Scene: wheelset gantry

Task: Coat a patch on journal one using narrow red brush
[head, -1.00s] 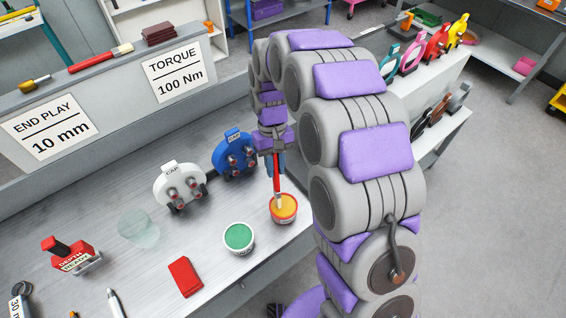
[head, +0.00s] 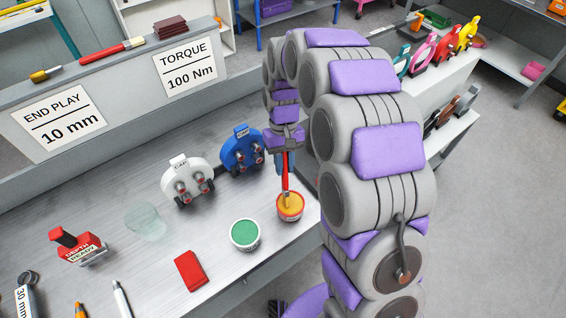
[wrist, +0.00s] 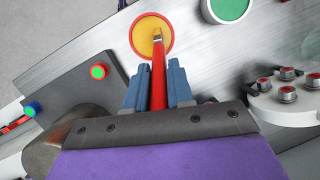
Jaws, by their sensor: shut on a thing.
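My gripper (wrist: 152,88) is shut on the narrow red brush (wrist: 158,82), with a blue-grey finger on each side of its handle. The brush (head: 285,172) points down in the head view. Its tip is at the orange-yellow paint in a red-rimmed pot (head: 290,208), also seen in the wrist view (wrist: 134,38). I cannot tell how deep the tip is in the paint. No part is clearly marked as journal one in these views.
A green pot (head: 245,236) stands beside the orange one. White (head: 184,172) and blue (head: 240,148) cap fixtures stand behind. A red block (head: 190,271), a red depth gauge (head: 78,246) and a clear cup (head: 146,220) are on the bench. Another red brush (head: 112,52) lies on the ledge.

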